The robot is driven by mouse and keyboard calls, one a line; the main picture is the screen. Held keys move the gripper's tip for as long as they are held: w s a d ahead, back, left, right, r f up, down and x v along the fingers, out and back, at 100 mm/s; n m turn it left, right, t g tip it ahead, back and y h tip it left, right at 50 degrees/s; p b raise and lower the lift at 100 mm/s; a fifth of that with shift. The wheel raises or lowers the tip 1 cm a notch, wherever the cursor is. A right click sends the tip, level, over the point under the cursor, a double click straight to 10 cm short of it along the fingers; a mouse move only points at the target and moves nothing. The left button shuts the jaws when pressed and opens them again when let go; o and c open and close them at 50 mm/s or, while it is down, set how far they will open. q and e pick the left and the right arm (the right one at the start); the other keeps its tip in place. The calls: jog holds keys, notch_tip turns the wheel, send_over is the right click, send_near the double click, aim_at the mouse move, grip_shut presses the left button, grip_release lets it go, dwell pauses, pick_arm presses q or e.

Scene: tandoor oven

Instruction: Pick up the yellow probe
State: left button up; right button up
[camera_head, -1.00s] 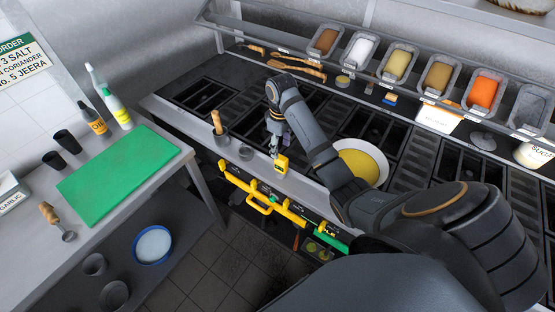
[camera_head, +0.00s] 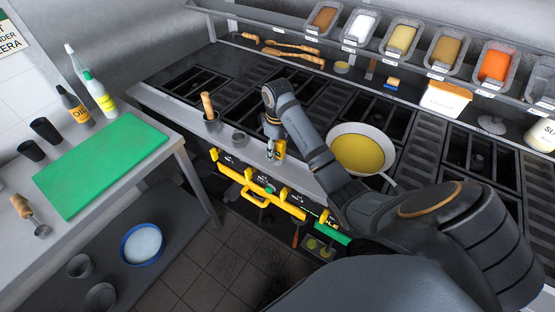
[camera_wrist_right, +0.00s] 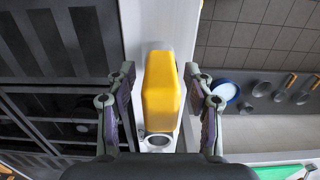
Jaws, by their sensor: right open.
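The yellow probe (camera_head: 280,149) is at the front edge of the stove counter, partly hidden by my right gripper (camera_head: 273,152) in the head view. In the right wrist view the yellow probe (camera_wrist_right: 161,92) stands out as a yellow block in the middle of the picture. My right gripper (camera_wrist_right: 160,80) is open, with one finger on each side of the probe. A gap shows between each finger and the probe's sides. My left gripper is not in view.
A white pan of yellow liquid (camera_head: 357,152) sits right of my right arm. A yellow rail (camera_head: 262,196) runs below the counter edge. A green board (camera_head: 100,165) lies on the left table.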

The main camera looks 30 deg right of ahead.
jog(key=shift+s+r, duration=0.15)
jog(key=shift+r, duration=0.05)
jog(key=c, duration=0.5)
grip_shut()
jog(key=shift+r, duration=0.1)
jog(key=shift+r+p, duration=0.3)
jog(key=shift+p, duration=0.15)
notch_tip(320, 180, up, 3)
jog(key=p, duration=0.2)
jog(key=shift+r+p, duration=0.15)
jog(key=shift+p, duration=0.15)
jog(key=s+a+r+p, duration=0.1)
jog(key=s+r+p, duration=0.7)
jog(key=s, duration=0.5)
jog(key=shift+s+a+r, duration=0.3)
jog(key=shift+s+a, duration=0.05)
jog(key=shift+a, duration=0.05)
